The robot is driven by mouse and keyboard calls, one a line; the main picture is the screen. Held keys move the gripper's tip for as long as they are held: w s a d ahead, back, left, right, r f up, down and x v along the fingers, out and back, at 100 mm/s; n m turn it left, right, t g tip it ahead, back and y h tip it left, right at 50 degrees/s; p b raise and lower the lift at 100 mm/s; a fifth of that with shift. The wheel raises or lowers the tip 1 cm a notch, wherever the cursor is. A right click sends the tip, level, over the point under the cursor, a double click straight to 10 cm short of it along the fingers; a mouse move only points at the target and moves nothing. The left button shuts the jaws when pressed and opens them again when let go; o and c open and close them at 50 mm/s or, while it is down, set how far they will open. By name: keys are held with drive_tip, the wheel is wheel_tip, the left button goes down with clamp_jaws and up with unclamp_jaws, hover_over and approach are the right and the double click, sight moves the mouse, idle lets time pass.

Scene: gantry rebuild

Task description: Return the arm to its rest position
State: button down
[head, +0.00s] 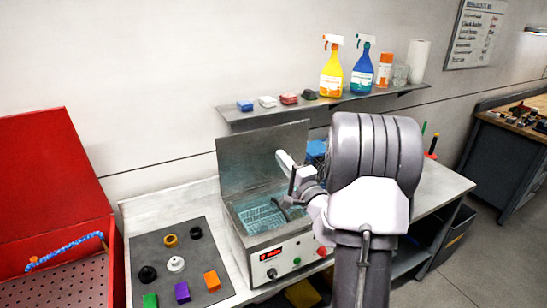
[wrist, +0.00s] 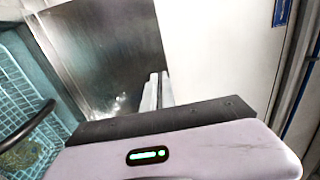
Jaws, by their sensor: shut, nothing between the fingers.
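My gripper (head: 284,160) is raised in front of the upright metal lid of the ultrasonic-cleaner-like tank in the head view. In the wrist view its two pale fingers (wrist: 157,92) lie together with nothing between them. My arm reaches up from the bottom of the head view and hides part of the bench behind it. The open tank (head: 235,228) holds a teal wire basket (head: 262,216) with a dark handle. The basket also shows at the left of the wrist view (wrist: 22,95), with a brownish-green item in it.
The raised lid (head: 235,172) stands close behind my gripper. A shelf (head: 240,115) with spray bottles and small blocks hangs above. A dark mat (head: 150,245) with rings and coloured blocks lies left, beside an open red case (head: 50,165). Floor shows at right.

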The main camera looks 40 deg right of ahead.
drive_tip(key=s, duration=0.4)
drive_tip(key=w+a+n+g+y+b, duration=0.25)
drive_tip(key=a+n+y+b, duration=0.2)
drive_tip(key=a+y, duration=0.9)
drive_tip(key=s+a+f+n+g+y+b, duration=0.1)
drive_tip(key=s+a+f+n+g, duration=0.15)
drive_tip(key=a, duration=0.75)
drive_tip(key=s+a+f+n+g+y+b, duration=0.1)
drive_tip(key=s+a+n+g+b, duration=0.2)
drive_tip(key=a, duration=0.8)
drive_tip(key=s+a+f+n+g+h+b, duration=0.3)
drive_tip(key=s+a+f+n+g, duration=0.35)
drive_tip(key=s, duration=0.65)
drive_tip(key=s+d+f+h+b, duration=0.2)
drive_tip(key=s+d+f+h, duration=0.2)
drive_tip(key=d+f+h, duration=0.1)
drive_tip(key=shift+s+t+h+b, duration=0.3)
drive_tip(key=shift+t+h+b, duration=0.15)
drive_tip(key=shift+h, duration=0.1)
